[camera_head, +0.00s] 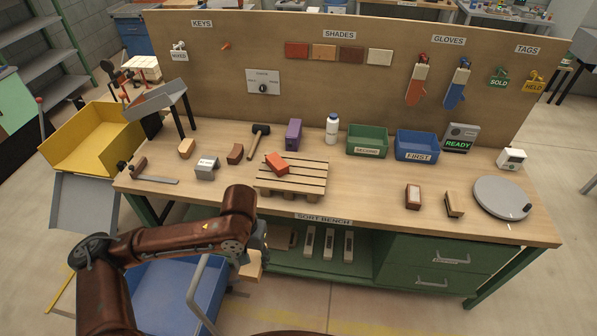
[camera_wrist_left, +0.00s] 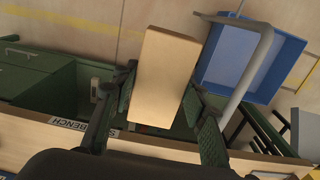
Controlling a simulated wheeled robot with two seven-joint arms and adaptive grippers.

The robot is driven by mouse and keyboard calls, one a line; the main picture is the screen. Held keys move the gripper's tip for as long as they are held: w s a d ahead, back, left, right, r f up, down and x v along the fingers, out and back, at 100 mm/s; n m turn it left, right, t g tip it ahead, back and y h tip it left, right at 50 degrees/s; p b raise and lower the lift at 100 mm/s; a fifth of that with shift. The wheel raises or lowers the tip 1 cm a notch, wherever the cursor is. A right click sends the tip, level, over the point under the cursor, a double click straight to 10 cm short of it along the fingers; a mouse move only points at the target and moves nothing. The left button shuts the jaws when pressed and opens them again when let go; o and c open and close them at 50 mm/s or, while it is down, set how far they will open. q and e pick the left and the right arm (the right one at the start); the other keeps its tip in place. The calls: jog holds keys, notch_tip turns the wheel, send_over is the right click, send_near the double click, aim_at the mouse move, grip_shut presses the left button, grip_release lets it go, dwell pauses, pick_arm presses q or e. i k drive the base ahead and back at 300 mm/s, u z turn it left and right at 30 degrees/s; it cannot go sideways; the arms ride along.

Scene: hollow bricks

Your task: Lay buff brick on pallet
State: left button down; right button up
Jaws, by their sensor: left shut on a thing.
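My left gripper (camera_head: 256,248) is shut on a buff brick (camera_head: 250,268), in front of the bench's front edge and below its top. In the left wrist view the buff brick (camera_wrist_left: 163,78) is a plain pale tan block between the two dark fingers. The slatted wooden pallet (camera_head: 292,183) lies on the bench top, beyond and to the right of the gripper. An orange-red brick (camera_head: 277,164) lies on the pallet's left rear part, turned at an angle. The pallet's right side shows bare slats. My right gripper is not in view.
A hammer (camera_head: 258,138), purple block (camera_head: 293,134), white bottle (camera_head: 332,128), green bin (camera_head: 366,141) and blue bin (camera_head: 415,146) stand behind the pallet. More bricks (camera_head: 413,197) lie left and right. A blue crate (camera_wrist_left: 250,60) with a grey handle is beside the held brick.

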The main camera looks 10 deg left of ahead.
aim_at(308, 172)
jog(key=z, duration=0.55)
jog(key=i, duration=0.65)
jog(key=z, duration=0.6)
jog(key=i, duration=0.6)
jog(key=u, duration=0.75)
jog(key=i, duration=0.6)
jog(key=u, duration=0.6)
